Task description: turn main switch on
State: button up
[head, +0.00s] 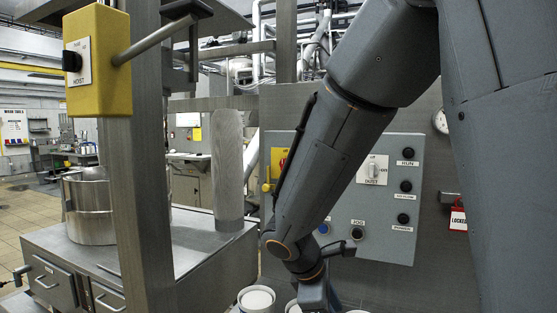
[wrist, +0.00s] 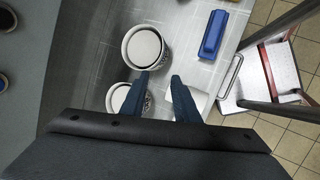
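The grey control panel (head: 400,225) is on the steel wall in the head view, partly behind my arm. A yellow plate (head: 280,158) shows at its upper left, with a yellow handle-like part (head: 267,180) beside it. This may be the main switch; my arm hides part of it and its setting cannot be read. A smaller switch on a white plate (head: 372,169) sits right of my arm. My gripper (head: 314,296) hangs low in front of the panel, cut by the bottom edge. In the wrist view its fingers (wrist: 160,76) are apart, with nothing between them.
Black buttons (head: 405,186) and a blue button (head: 323,228) are on the panel. White tubs (head: 257,300) stand below my gripper. A yellow hoist box (head: 98,60) on a post is at left. A blue object (wrist: 213,34) lies near the tubs in the wrist view.

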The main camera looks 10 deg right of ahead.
jog(key=w+r+n+t+h+p, duration=0.2)
jog(key=w+r+n+t+h, duration=0.1)
jog(key=w+r+n, duration=0.4)
jog(key=n+t+h+p, duration=0.2)
jog(key=n+t, duration=0.7)
jog(key=t, duration=0.1)
send_near(284, 165)
notch_tip(284, 165, up, 2)
jog(key=w, duration=0.2)
jog(key=p+x, duration=0.3)
jog(key=x, duration=0.3)
jog(key=shift+d+p, duration=0.3)
jog(key=shift+d, duration=0.05)
jog(key=shift+w+d+f, duration=0.1)
jog(key=shift+w+d, duration=0.15)
jog(key=shift+w, duration=0.15)
jog(key=shift+c, duration=0.3)
grip_shut()
